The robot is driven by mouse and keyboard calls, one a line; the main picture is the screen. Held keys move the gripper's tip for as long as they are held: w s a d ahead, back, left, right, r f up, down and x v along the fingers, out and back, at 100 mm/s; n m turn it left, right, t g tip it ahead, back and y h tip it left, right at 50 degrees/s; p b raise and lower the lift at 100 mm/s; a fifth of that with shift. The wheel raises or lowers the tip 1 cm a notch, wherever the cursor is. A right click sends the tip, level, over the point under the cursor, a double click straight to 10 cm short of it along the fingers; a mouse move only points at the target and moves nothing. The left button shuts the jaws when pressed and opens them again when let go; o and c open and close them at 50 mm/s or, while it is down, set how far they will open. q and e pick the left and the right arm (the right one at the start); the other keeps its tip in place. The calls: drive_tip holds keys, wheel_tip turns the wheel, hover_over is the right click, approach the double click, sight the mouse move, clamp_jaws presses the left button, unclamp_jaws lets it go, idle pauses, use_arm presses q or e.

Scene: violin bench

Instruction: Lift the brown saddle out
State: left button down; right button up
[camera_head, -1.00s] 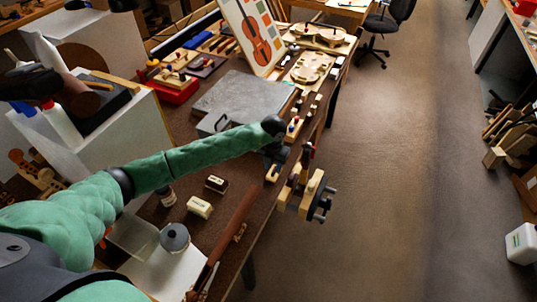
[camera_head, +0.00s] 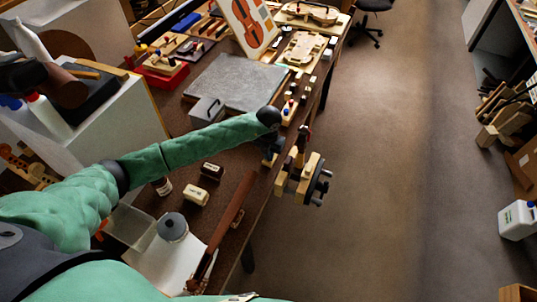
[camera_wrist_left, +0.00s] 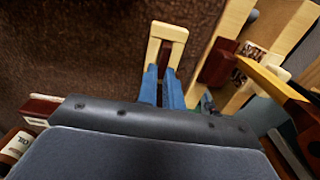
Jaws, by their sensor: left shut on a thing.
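My left gripper (camera_wrist_left: 163,85) has blue fingers pointing up the left wrist view. In the head view this gripper (camera_head: 272,152) is over the bench edge, just left of the wooden vise (camera_head: 292,184). A reddish-brown block (camera_wrist_left: 218,62) lies against the vise's pale wood to the right, apart from the fingers. It may be the brown saddle, but I cannot tell for sure. My right gripper is not in view.
Two small labelled blocks (camera_head: 211,171) (camera_head: 196,195) stand to the left. A grey slab (camera_head: 238,82) and violin parts (camera_head: 300,50) lie farther back. Open floor (camera_head: 390,180) is to the right.

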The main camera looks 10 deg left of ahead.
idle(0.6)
use_arm(q)
drive_tip(key=shift+r, duration=0.55)
idle(0.6)
idle(0.3)
drive_tip(key=shift+r+p, duration=0.45)
drive_tip(key=shift+r, duration=0.45)
drive_tip(key=shift+r+p, duration=0.7)
drive_tip(key=shift+r, duration=1.1)
drive_tip(key=shift+r, duration=0.15)
